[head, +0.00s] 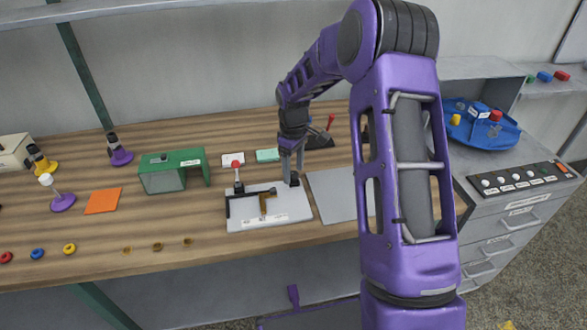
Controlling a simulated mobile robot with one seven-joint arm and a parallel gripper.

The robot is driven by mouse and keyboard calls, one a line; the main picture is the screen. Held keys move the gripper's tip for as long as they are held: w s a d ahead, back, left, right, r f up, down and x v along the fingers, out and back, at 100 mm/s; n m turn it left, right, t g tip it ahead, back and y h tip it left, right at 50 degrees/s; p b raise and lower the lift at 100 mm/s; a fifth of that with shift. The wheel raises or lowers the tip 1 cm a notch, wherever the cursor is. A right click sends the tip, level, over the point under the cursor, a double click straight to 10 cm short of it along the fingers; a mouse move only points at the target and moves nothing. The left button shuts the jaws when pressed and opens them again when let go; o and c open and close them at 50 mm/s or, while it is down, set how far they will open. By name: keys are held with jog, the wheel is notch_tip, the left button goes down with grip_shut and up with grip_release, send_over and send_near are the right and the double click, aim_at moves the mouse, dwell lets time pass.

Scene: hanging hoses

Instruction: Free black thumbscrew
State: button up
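My gripper (290,175) points down at the upper right corner of a white plate (290,213) on the wooden bench. A small dark shape shows at its fingertips; it may be the black thumbscrew, but it is too small to tell. I cannot tell whether the fingers are closed on it. On the plate stand a black bracket with a red-knobbed lever (237,175) at the left and a bent brass-coloured piece (265,203) near the middle.
A grey plate (332,193) lies right of the white plate, partly behind my arm. A green box (172,172) and orange square (103,201) lie left. A blue tray (485,130) and a button panel (510,180) are right.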

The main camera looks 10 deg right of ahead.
aim_at(293, 173)
notch_tip(293, 173, up, 17)
jog(key=p, duration=0.1)
jog(key=shift+r, duration=0.2)
dwell(0.4)
